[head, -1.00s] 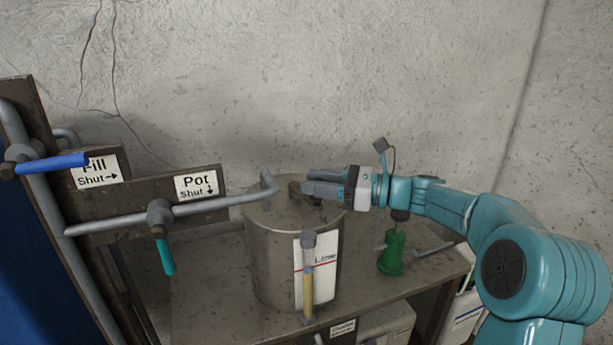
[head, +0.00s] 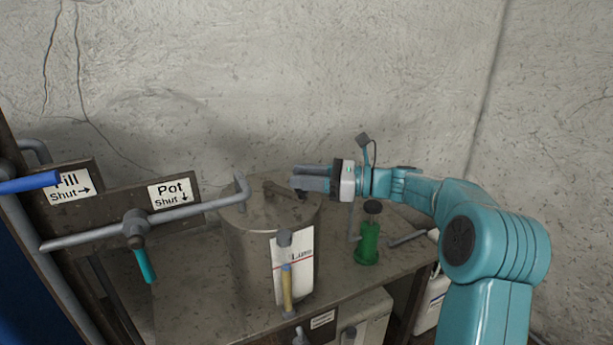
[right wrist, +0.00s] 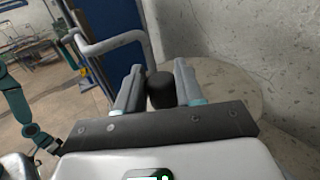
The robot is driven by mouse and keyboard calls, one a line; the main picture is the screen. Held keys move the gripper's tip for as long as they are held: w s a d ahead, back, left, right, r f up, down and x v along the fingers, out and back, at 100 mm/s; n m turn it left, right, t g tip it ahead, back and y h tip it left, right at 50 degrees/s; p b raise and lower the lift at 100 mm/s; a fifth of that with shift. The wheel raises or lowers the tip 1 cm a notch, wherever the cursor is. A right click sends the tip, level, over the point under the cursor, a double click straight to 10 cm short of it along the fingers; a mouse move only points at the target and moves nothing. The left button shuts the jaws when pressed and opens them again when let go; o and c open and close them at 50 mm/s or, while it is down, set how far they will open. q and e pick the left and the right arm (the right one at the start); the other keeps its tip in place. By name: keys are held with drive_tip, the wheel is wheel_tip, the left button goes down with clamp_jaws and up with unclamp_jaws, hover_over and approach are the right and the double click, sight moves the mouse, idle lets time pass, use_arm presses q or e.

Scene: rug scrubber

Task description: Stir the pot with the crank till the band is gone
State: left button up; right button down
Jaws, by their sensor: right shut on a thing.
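The pot (head: 245,250) is a grey metal cylinder on the bench, with a crank (head: 276,187) on its lid. My right gripper (head: 300,186) is above the lid's right side, shut on the crank's knob. In the right wrist view the dark knob (right wrist: 160,92) sits between the two fingers.
A pipe (head: 195,209) with a teal-handled valve (head: 136,228) ends over the pot's lid. A blue-handled valve (head: 28,183) is at far left. A green bottle-like object (head: 368,243) stands right of the pot, under my arm. White containers (head: 364,320) are below the bench.

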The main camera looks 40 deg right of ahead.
drive_tip(key=shift+w+r, duration=0.15)
drive_tip(key=shift+r, duration=0.1)
drive_tip(key=c, duration=0.8)
unclamp_jaws()
drive_tip(key=shift+w+a+f, duration=0.1)
drive_tip(key=shift+w, duration=0.05)
drive_tip(key=shift+w+a+f, duration=0.15)
drive_tip(key=shift+w+f, duration=0.1)
drive_tip(key=shift+w, duration=0.25)
drive_tip(key=shift+s, duration=0.25)
use_arm(q)
drive_tip(key=shift+w+f+b, duration=0.2)
drive_tip(key=shift+f+b, duration=1.2)
drive_tip(key=shift+f, duration=0.1)
use_arm(e)
drive_tip(key=shift+v, duration=8.05)
